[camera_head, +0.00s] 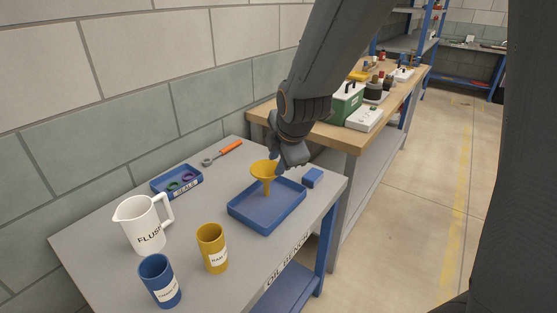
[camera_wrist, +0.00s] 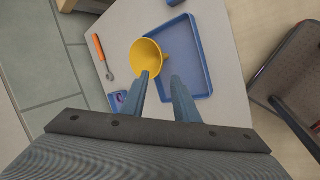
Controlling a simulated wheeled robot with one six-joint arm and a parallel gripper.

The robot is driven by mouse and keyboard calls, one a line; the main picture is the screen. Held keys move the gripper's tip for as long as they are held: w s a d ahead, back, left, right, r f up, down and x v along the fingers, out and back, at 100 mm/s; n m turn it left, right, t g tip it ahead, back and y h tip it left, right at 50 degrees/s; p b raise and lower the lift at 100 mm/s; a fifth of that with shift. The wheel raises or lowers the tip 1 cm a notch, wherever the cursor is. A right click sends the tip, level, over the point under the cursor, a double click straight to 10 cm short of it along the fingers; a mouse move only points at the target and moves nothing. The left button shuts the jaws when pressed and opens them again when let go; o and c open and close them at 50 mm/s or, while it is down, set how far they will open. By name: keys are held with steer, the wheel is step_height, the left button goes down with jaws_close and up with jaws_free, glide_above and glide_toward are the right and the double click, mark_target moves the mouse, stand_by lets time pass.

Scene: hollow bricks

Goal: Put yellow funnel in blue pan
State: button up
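The yellow funnel (camera_head: 264,170) is upright, its wide mouth up and its spout pointing down over the blue pan (camera_head: 250,219). I cannot tell whether the spout touches the pan floor. In the wrist view the funnel (camera_wrist: 147,56) overlaps the left side of the pan (camera_wrist: 205,60). My gripper (camera_head: 279,166) is right beside the funnel's rim. In the wrist view my gripper (camera_wrist: 160,76) has its fingers apart. The left fingertip overlaps the funnel's bowl and the right one is outside it, with a gap showing between them.
A blue tray of rings (camera_head: 176,182), a white jug (camera_head: 144,226), a yellow cup (camera_head: 212,249), a blue cup (camera_head: 160,281) and an orange-handled tool (camera_head: 224,152) stand or lie on the grey table (camera_head: 105,283).

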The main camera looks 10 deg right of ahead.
steer(key=s+d+f+m+g, duration=0.2)
steer(key=s+d+f+m, duration=0.1)
steer(key=s+m, duration=0.6)
steer(key=s+d+f+m+g+h, duration=0.1)
steer(key=s+d+f+m+g, duration=0.1)
steer(key=s+d+m, duration=0.4)
steer(key=s+m+g, duration=0.1)
steer(key=s+m, duration=0.2)
steer(key=m, duration=0.2)
steer(key=shift+s+d+f+m+g, duration=0.2)
steer(key=shift+s+f+m+g, duration=0.1)
steer(key=shift+f, duration=0.1)
